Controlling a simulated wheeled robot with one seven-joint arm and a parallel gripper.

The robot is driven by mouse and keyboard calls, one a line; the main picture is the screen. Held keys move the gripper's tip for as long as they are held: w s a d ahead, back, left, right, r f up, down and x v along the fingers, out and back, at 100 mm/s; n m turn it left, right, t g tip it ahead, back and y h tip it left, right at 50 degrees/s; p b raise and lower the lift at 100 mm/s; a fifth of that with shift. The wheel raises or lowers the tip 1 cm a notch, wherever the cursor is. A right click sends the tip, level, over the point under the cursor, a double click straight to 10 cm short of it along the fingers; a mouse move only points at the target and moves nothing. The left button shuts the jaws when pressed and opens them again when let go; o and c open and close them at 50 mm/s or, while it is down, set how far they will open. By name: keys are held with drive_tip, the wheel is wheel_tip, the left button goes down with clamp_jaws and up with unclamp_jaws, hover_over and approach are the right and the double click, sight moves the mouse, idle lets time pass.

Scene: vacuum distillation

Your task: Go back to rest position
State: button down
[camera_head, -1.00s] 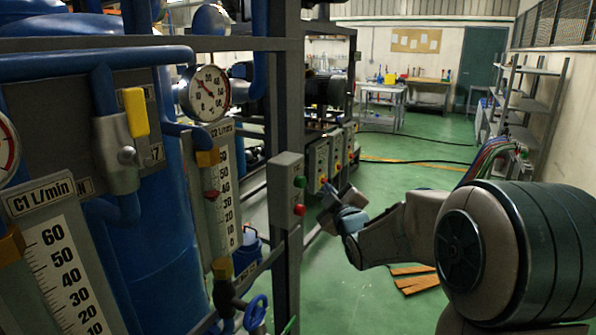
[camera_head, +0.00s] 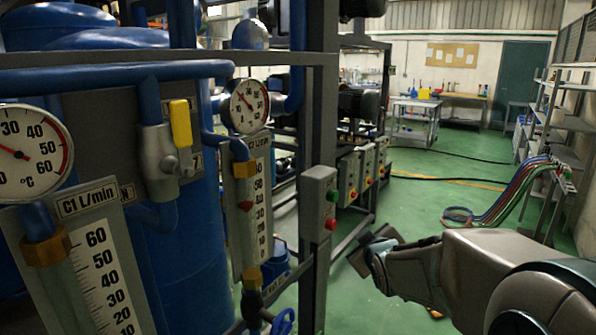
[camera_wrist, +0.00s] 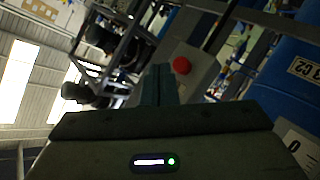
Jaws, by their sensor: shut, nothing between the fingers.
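My gripper (camera_head: 368,247) is at the lower right of the head view, held out from my arm in front of the metal frame. Its fingers point left and are shut with nothing between them. In the wrist view the closed fingers (camera_wrist: 160,84) stick out past the dark gripper body. A grey control box (camera_head: 318,203) with a green and a red button is on the frame post, left of my gripper and apart from it. Its red button (camera_wrist: 181,65) shows just beside the fingers in the wrist view.
Blue tanks (camera_head: 175,255), a yellow-handled valve (camera_head: 180,123), gauges (camera_head: 249,106) and flow meters (camera_head: 98,275) fill the left. A shelf rack (camera_head: 548,130) with coloured cables (camera_head: 515,195) stands at right. Green floor (camera_head: 420,160) is open between, with workbenches (camera_head: 415,118) behind.

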drive_tip(key=s+f+m+g, duration=0.2)
drive_tip(key=s+g, duration=0.1)
drive_tip(key=s, duration=0.6)
drive_tip(key=s+f+m+g, duration=0.3)
drive_tip(key=s+g, duration=0.1)
drive_tip(key=s, duration=0.5)
drive_tip(key=s+a+f+m+g, duration=0.1)
drive_tip(key=s+f+m+g, duration=0.1)
drive_tip(key=s, duration=0.7)
drive_tip(key=shift+s+f+m+g, duration=0.4)
drive_tip(key=shift+m+g, duration=0.1)
drive_tip(key=shift+g, duration=0.5)
